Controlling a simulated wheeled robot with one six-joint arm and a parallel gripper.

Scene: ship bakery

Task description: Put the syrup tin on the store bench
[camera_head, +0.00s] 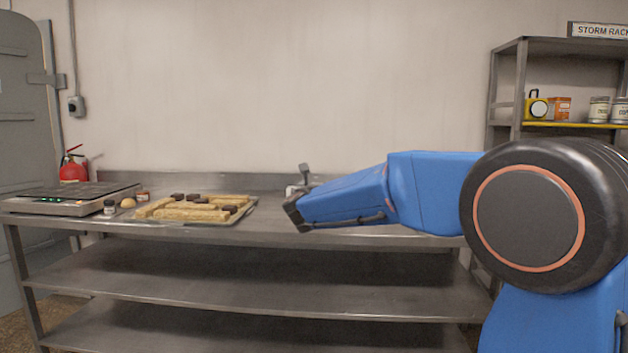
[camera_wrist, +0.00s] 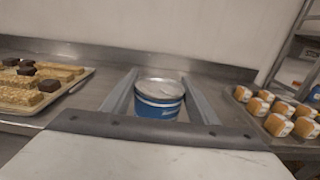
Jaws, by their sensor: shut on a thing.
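The syrup tin (camera_wrist: 158,101) is blue with a pale lid and shows upright in the wrist view. My gripper (camera_wrist: 160,78) is shut on it, one grey finger along each side. In the head view my gripper (camera_head: 296,195) is at the back part of the steel bench (camera_head: 300,236), right of the pastry tray. A small pale piece of the tin (camera_head: 292,190) shows there; the rest is hidden by my gripper. I cannot tell whether the tin's base touches the bench top.
A tray of pastry bars (camera_head: 250,203) lies left of my gripper. Further left are a scale (camera_head: 65,207), small jars and a fire extinguisher (camera_head: 72,168). Several orange-and-white packs (camera_wrist: 278,125) stand on the right in the wrist view. A storm rack (camera_head: 560,45) stands at right.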

